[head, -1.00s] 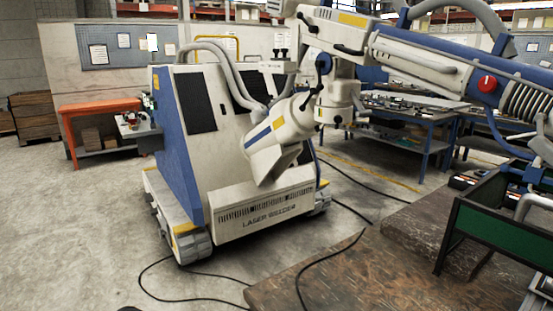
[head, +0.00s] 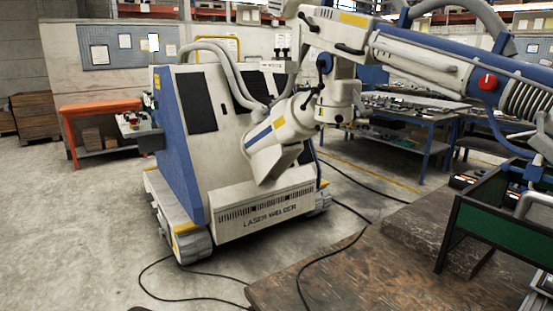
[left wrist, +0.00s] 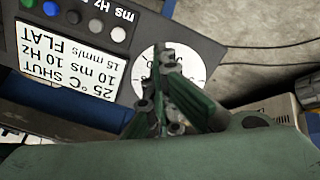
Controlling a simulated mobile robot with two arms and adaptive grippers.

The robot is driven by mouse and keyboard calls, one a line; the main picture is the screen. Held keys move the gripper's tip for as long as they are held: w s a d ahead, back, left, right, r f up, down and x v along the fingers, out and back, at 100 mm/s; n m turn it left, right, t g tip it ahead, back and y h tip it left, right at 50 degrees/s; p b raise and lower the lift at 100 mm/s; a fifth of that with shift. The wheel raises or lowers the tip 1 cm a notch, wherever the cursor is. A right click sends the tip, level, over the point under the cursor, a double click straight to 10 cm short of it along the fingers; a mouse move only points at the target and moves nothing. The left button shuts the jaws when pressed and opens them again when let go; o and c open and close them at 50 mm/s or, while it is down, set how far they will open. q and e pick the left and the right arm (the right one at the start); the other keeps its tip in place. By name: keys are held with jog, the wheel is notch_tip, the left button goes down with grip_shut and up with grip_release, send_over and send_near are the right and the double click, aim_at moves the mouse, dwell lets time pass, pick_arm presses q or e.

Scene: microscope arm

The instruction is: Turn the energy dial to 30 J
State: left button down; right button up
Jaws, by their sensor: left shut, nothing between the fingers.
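In the left wrist view, a white round dial face (left wrist: 205,68) with small dark marks lies on a dark grey panel (left wrist: 165,25). It appears to be the energy dial, but its marks are too small to read and its middle is hidden behind my fingers. My left gripper (left wrist: 163,62), with green fingers, is shut and empty. Its tips overlap the dial face in the picture; I cannot tell whether they touch it. Neither gripper shows clearly in the head view, and my right gripper is not in view.
Beside the dial is a white label (left wrist: 70,62) with upside-down print, and a row of coloured buttons (left wrist: 95,27). In the head view stand a laser welder (head: 270,215), its large arm with a red knob (head: 487,82), and a brown tabletop (head: 350,275). Black cables cross the floor.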

pick_arm(q)
jog(key=shift+d+f, duration=0.1)
jog(key=shift+d, duration=0.2)
jog(key=shift+a+f+p, duration=0.1)
jog(key=shift+a+p, duration=0.1)
jog(key=shift+p, duration=0.25)
jog(key=shift+w+a+f+p, duration=0.25)
jog(key=shift+w+a+p, duration=0.1)
jog(key=shift+w, duration=0.1)
jog(key=shift+w+a, duration=0.25)
jog(key=shift+w, duration=0.05)
jog(key=shift+w+a+r, duration=0.15)
jog(key=shift+w+a, duration=0.05)
jog(key=shift+a, duration=0.05)
jog(key=shift+a, duration=0.15)
jog(key=shift+s+a, duration=0.15)
jog(key=p+v, duration=0.1)
jog(key=p, duration=0.1)
jog(key=p+v, duration=0.1)
jog(key=v, duration=0.1)
jog(key=p+v, duration=0.2)
jog(key=shift+s+a+p, duration=0.2)
jog(key=shift+s+p, duration=0.1)
jog(key=shift+s, duration=0.1)
